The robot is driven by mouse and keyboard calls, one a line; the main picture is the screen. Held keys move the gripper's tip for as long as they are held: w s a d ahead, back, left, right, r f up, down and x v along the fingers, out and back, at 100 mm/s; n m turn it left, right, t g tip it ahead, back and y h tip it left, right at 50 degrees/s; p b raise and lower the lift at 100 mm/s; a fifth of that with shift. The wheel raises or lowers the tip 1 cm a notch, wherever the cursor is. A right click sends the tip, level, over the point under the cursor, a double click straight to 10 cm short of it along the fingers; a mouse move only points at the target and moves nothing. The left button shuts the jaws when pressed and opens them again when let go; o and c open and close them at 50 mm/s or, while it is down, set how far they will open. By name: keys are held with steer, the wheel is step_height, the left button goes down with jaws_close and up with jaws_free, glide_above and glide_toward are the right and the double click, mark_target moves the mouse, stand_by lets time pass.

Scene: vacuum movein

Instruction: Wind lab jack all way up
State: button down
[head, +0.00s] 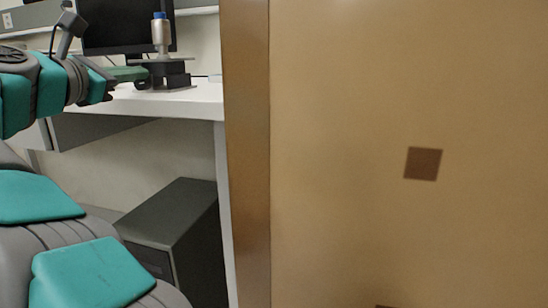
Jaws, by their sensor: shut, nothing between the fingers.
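The lab jack (168,76) is a small dark stand on the white bench in the upper left of the head view. A silver cylinder with a blue top (160,33) stands upright on its upper plate.
The white bench (200,96) carries a dark monitor (112,27) behind the jack. A dark grey cabinet (170,230) stands on the floor below. A tall brown panel (350,110) with a darker square fills the right side, close to me.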

steer(key=shift+d+f+b, duration=0.4)
steer(key=shift+f+b, duration=0.2)
steer(key=shift+b, duration=0.9)
steer(key=shift+s+d+r, duration=0.1)
steer(key=shift+d, duration=0.05)
steer(key=shift+s+d+r, duration=0.1)
steer(key=shift+d+r, duration=0.05)
steer(key=shift+r, duration=0.05)
steer(key=b+v, duration=0.2)
steer(key=v, duration=0.4)
stand_by(0.5)
steer(key=shift+r, duration=0.15)
